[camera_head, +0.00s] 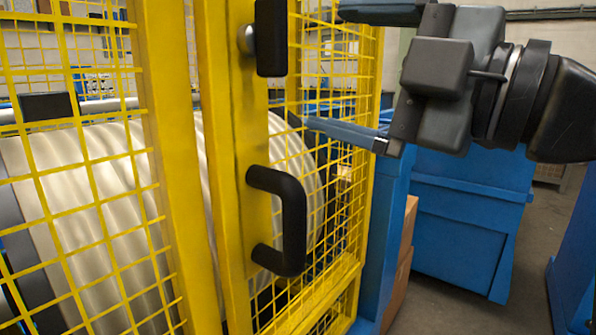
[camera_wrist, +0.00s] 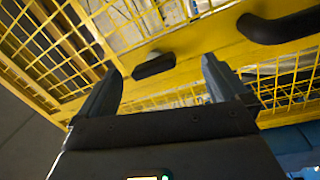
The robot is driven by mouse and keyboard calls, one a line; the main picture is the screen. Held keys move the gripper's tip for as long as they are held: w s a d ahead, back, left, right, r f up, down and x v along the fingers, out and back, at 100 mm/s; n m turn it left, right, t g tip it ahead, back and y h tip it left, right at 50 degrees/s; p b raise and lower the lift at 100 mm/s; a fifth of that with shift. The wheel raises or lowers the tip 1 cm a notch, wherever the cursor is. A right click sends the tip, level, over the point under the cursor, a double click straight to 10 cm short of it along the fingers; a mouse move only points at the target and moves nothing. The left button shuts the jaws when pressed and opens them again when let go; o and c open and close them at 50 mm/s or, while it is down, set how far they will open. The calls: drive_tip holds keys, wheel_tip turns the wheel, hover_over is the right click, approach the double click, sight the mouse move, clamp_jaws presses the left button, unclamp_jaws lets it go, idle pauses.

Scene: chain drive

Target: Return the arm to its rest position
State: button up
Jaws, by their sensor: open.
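My gripper (camera_head: 315,62) is at the upper right in the head view, its two grey fingers spread and pointing left towards the yellow mesh guard. It is empty. In the wrist view my gripper (camera_wrist: 163,68) also shows open, with a black block on the yellow frame (camera_wrist: 153,66) seen between its fingertips. The lower finger looks close to the guard in the head view; I cannot tell whether it touches. My wrist and the black and grey arm end stretch to the right edge. The rest of the arm is out of view.
The yellow guard (camera_head: 176,150) fills the left, with a black handle (camera_head: 290,222) and a black block (camera_head: 271,38) on its frame. A large pale ribbed drum (camera_head: 90,180) lies behind the mesh. A blue bin (camera_head: 455,215) and brown boxes (camera_head: 402,250) stand behind. Grey floor shows lower right.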

drive_tip(key=s+d+f+m+t+h, duration=0.1)
drive_tip(key=d+f+m+t+h, duration=0.25)
drive_tip(key=f+m, duration=0.55)
drive_tip(key=d+f+m+t+h, duration=0.2)
drive_tip(key=d+f+m+h, duration=0.15)
drive_tip(key=f+m, duration=0.55)
drive_tip(key=s+d+f+m+h, duration=0.35)
drive_tip(key=s+f, duration=0.35)
drive_tip(key=f, duration=0.5)
drive_tip(key=s+d+f+m+g+h, duration=0.1)
drive_tip(key=s+d+f, duration=0.15)
drive_tip(key=s, duration=0.65)
drive_tip(key=s+d+f+m+g+h, duration=0.1)
drive_tip(key=s+f+h, duration=0.15)
drive_tip(key=s, duration=0.65)
drive_tip(key=s+d+f+m+g+h, duration=0.15)
drive_tip(key=s+f, duration=0.25)
drive_tip(key=s, duration=0.5)
wheel_tip(320, 180, up, 17)
drive_tip(key=p, duration=1.7)
drive_tip(key=shift+w+d+y, duration=0.35)
drive_tip(key=shift+d+y, duration=0.1)
drive_tip(key=shift+f, duration=0.1)
drive_tip(key=shift+c, duration=0.2)
